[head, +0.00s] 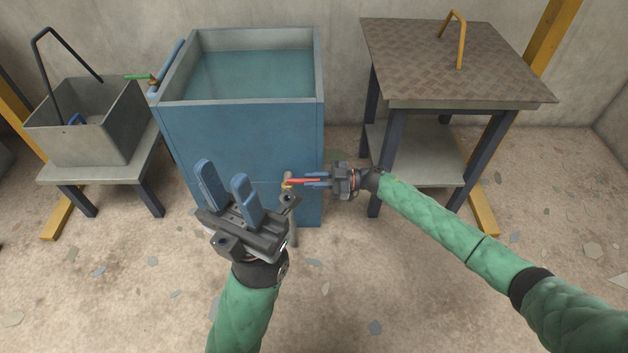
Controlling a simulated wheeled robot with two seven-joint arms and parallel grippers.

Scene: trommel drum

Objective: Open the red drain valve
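The red drain valve handle (303,181) sits low on the front of the blue tank (240,135), near its right side. The handle points to the right from a brass fitting (287,183). My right gripper (317,180) reaches in from the right, with its blue fingers along the handle's free end. The fingers look close to the handle, but I cannot tell whether they grip it. My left gripper (228,190) is open and empty in front of the tank, left of the valve, and hides part of the tank front.
The open tank holds water (250,75). A green valve handle (138,76) is at its upper left. A grey bin (85,125) with a black handle stands on a low table (148,160) at left. A metal-topped table (440,60) stands at right. The front floor is clear.

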